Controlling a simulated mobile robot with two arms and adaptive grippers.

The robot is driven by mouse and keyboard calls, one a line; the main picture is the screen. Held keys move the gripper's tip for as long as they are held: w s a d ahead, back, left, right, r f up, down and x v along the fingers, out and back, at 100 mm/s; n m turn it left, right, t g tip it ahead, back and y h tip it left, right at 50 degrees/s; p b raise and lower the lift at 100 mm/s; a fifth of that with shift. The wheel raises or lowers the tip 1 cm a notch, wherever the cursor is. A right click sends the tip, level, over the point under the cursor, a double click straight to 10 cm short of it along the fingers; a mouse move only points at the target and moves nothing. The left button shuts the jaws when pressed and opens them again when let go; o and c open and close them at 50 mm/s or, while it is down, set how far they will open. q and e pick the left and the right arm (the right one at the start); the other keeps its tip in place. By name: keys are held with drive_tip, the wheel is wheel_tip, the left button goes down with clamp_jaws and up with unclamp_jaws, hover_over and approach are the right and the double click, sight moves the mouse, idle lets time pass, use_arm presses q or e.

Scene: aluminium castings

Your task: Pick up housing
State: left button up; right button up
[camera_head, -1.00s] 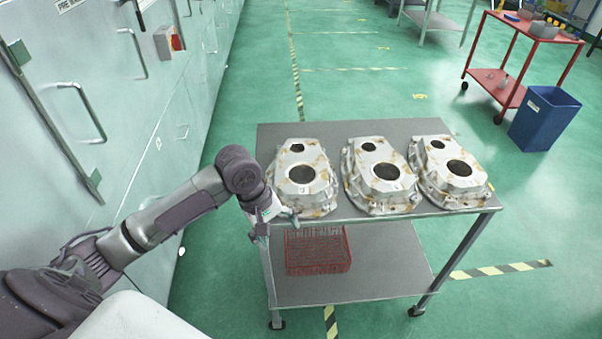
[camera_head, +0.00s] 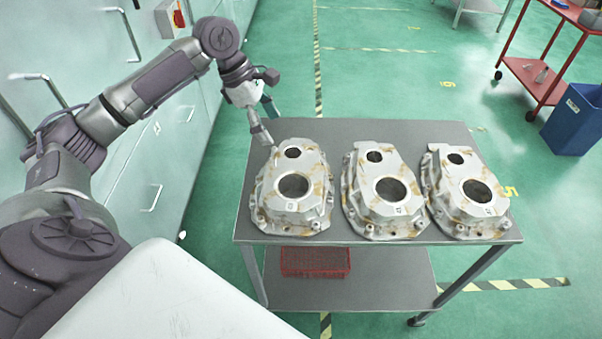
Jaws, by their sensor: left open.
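Three silver-grey cast housings with brownish stains stand in a row on the grey cart top (camera_head: 330,130). Each has one small and one large round hole on top. They are the left housing (camera_head: 292,210), the middle housing (camera_head: 384,210) and the right housing (camera_head: 466,212). My left gripper (camera_head: 270,127) is open and empty at the cart's left edge, just behind and above the left housing's far left corner. Whether a fingertip touches that housing, I cannot tell. My right gripper is not in view.
A red wire basket (camera_head: 316,262) sits on the cart's lower shelf. Grey cabinets with handles (camera_head: 35,90) line the left side. A blue bin (camera_head: 572,120) and a red cart (camera_head: 535,78) stand at the back right. The green floor around the cart is open.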

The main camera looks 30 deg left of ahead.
use_arm(q)
approach(295, 165)
drive_tip(key=shift+s+d+f, duration=0.35)
drive_tip(key=shift+s, duration=0.3)
drive_tip(key=shift+w+d+f, duration=0.1)
drive_tip(key=shift+w+f, duration=0.1)
drive_tip(key=shift+f, duration=0.25)
drive_tip(key=shift+w+d+f, duration=0.15)
drive_tip(key=shift+w+f, duration=0.05)
drive_tip(key=shift+f, duration=0.3)
drive_tip(key=shift+w+d+f+p, duration=0.2)
drive_tip(key=shift+f+p, duration=0.15)
drive_tip(key=shift+f, duration=0.15)
drive_tip(key=x, duration=0.3)
drive_tip(key=shift+w+a+f, duration=0.1)
drive_tip(key=shift+w+f, duration=0.15)
drive_tip(key=shift+w+f+p, duration=0.1)
drive_tip(key=shift+f+p, duration=0.2)
drive_tip(key=c, duration=0.3)
clamp_jaws()
drive_tip(key=shift+w+r, duration=0.1)
drive_tip(key=shift+r, duration=0.05)
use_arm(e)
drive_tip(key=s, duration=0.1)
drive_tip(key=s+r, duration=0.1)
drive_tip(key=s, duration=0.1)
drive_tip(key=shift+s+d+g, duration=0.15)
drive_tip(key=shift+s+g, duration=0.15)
